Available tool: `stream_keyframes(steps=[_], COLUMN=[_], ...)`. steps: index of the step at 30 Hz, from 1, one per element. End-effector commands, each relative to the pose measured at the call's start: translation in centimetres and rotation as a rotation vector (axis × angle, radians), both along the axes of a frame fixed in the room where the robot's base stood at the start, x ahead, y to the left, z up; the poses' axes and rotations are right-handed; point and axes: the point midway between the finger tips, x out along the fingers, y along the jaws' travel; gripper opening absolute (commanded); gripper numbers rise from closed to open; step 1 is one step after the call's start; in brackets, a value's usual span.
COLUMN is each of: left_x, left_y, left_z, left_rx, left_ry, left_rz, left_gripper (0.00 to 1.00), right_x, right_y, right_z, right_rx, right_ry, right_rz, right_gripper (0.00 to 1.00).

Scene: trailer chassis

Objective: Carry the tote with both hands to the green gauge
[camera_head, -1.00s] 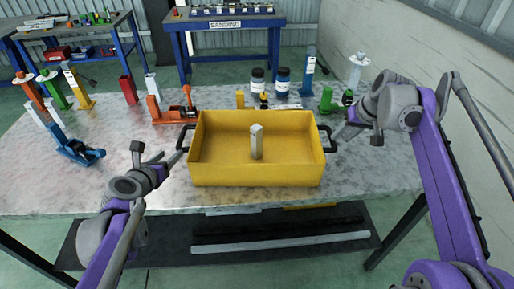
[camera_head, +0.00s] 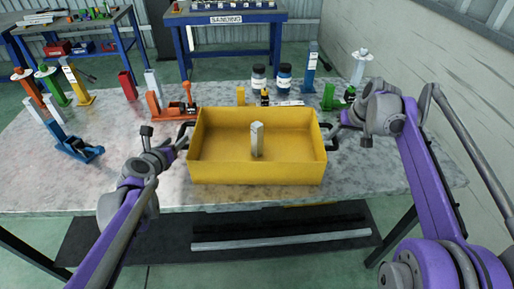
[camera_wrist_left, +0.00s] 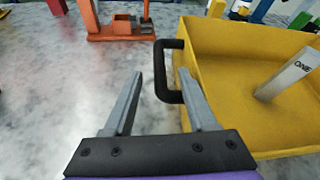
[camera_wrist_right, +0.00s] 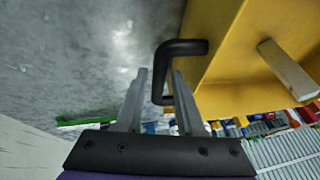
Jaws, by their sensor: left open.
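The yellow tote (camera_head: 257,172) sits on the stone-topped table with a grey-white block (camera_head: 257,139) standing inside it. It has a black handle at each end. My left gripper (camera_wrist_left: 165,85) is open, with the left handle (camera_wrist_left: 170,62) partly between its fingertips. My right gripper (camera_wrist_right: 157,80) is open, with the right handle (camera_wrist_right: 168,62) partly between its fingertips. A green upright piece with a white disc (camera_head: 52,86) stands at the table's far left. Another green piece (camera_head: 329,98) stands behind the tote's right end; I cannot tell which is the gauge.
An orange clamp-like tool (camera_head: 170,105) stands behind the tote's left end. Two dark jars (camera_head: 284,78) and a blue upright piece (camera_head: 310,68) stand behind the tote. A blue tool (camera_head: 78,148) lies at left. Bare tabletop (camera_head: 105,180) lies left of the tote.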

Motion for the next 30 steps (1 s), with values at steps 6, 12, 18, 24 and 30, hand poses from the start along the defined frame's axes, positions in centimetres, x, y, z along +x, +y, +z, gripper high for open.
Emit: stream_keyframes(steps=[6, 12, 18, 24, 30], left_x=[3.4, 4.8, 5.1, 5.0, 5.0], left_y=[-0.4, -0.4, -0.5, -0.5, -0.5], left_z=[-1.4, -2.0, -2.1, -2.1, -2.1], left_rx=[-0.001, 0.000, 0.000, 0.000, 0.000], left_ry=[0.001, 0.000, 0.000, 0.000, 0.000], left_rz=[-0.002, 0.000, 0.000, 0.000, 0.000], left_gripper=[0.57, 0.57, 0.57, 0.46, 0.10], right_x=[1.4, 2.0, 2.1, 2.1, 2.1], right_y=[0.7, 0.9, 1.0, 1.0, 0.9], right_z=[-3.3, -4.7, -5.0, -5.0, -4.9], right_rx=[0.000, 0.000, 0.000, 0.000, 0.000], right_ry=[0.000, -0.001, -0.001, -0.001, 0.000], right_rz=[0.001, 0.000, 0.000, 0.000, 0.000], right_gripper=[0.37, 0.37, 0.37, 0.26, 0.00])
